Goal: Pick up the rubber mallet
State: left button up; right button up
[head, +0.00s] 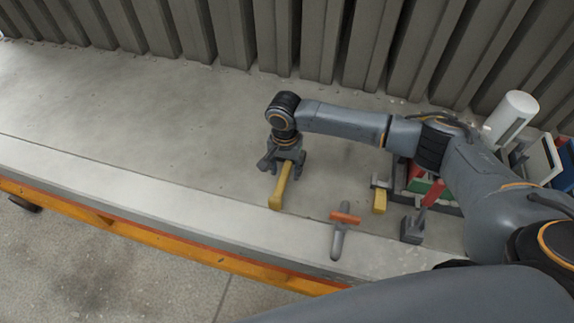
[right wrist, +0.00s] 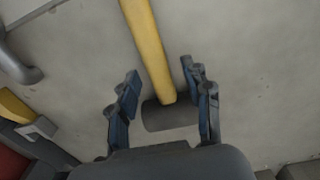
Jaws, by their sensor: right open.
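The rubber mallet has a yellow handle and a dark grey cylindrical head. In the head view its handle (head: 279,192) sticks out toward the front edge of the grey concrete surface from under my right gripper (head: 283,162), which hides the head. In the right wrist view the mallet head (right wrist: 171,115) lies between the spread fingers of my right gripper (right wrist: 162,102), and the handle runs up out of the picture. The right gripper is open, with gaps on both sides of the mallet. My left gripper is not in view.
To the right lie a grey tool with an orange crosspiece (head: 345,218), another yellow-handled tool (head: 379,201) and a grey block-shaped tool (head: 412,227). A crate with red and green items (head: 428,190) and a white cylinder (head: 512,115) stand farther right. Ribbed grey panels line the back. The left is clear.

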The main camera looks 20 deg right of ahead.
grip_shut()
jog(key=shift+r, duration=0.1)
dwell(0.4)
